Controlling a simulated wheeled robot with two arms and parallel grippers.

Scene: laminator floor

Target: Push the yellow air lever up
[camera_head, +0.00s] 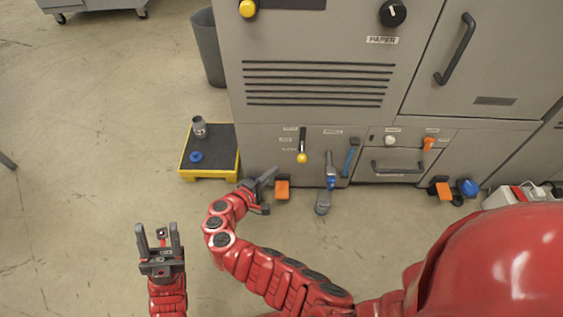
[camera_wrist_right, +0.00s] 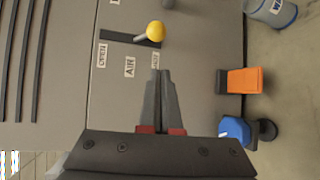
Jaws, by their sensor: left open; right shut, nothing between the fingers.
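The yellow air lever (camera_head: 302,158) is on the lower grey panel of the machine, its knob at the bottom of a dark upright slot. In the right wrist view, turned sideways, the yellow knob (camera_wrist_right: 156,31) is at the slot's right end, near the SHUT label; the OPEN label (camera_wrist_right: 102,55) is at the other end. My right gripper (camera_head: 268,183) is shut and empty, left of and below the lever. In the right wrist view its fingertips (camera_wrist_right: 160,72) are close to the knob but apart from it. My left gripper (camera_head: 159,236) is open and empty over the floor.
A yellow-edged step (camera_head: 183,171) holding a grey container (camera_head: 199,127) and a blue ring (camera_head: 196,156) stands left of the panel. An orange block (camera_head: 282,190) is low by my right gripper. A blue handle (camera_head: 350,158) is right of the lever. Floor around my left gripper is clear.

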